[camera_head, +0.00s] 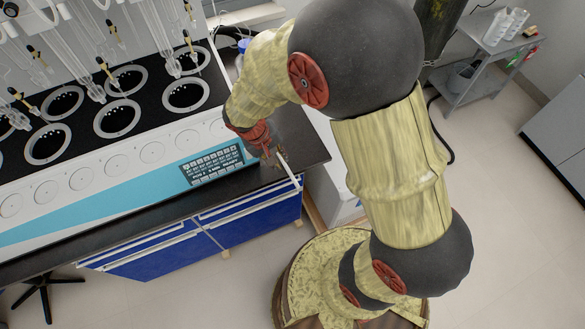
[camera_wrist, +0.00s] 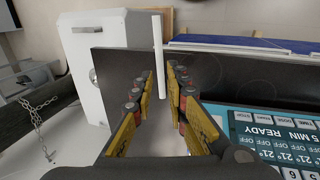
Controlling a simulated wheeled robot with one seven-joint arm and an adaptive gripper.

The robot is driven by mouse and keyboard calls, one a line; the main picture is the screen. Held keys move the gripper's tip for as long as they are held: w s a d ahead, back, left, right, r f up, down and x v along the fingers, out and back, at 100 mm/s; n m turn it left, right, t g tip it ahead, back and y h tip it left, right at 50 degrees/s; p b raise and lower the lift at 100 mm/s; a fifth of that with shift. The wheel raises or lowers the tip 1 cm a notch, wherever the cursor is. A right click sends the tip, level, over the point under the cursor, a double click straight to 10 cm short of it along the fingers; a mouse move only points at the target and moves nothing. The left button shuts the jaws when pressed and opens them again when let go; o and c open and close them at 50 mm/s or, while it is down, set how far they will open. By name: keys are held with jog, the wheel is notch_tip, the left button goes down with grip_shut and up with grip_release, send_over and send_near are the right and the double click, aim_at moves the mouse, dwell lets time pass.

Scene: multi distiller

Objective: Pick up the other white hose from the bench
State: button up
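A thin white hose (camera_head: 289,172) shows at the front edge of the dark bench (camera_head: 300,135) in the head view. In the wrist view the white hose (camera_wrist: 158,45) runs straight away from me, with its far end reaching past the bench edge. My gripper (camera_head: 273,157) is low over the bench corner, right beside the hose. In the wrist view my gripper (camera_wrist: 160,78) has its two yellow fingers apart, with the near end of the hose between them and a narrow gap showing. Whether either finger touches the hose is unclear.
The white and blue distiller (camera_head: 115,175) with its keypad (camera_head: 212,166) stands close left of my gripper. Blue drawers (camera_head: 250,225) are below the bench. A white cabinet (camera_wrist: 88,60) stands beyond the bench edge. A grey cart (camera_head: 490,65) is far right, with open floor between.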

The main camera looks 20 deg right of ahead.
aim_at(287, 169)
jog(key=b+x, duration=0.2)
jog(key=x, duration=0.4)
jog(key=shift+d+f, duration=0.1)
jog(key=shift+f, duration=0.25)
jog(key=shift+c, duration=0.8)
grip_shut()
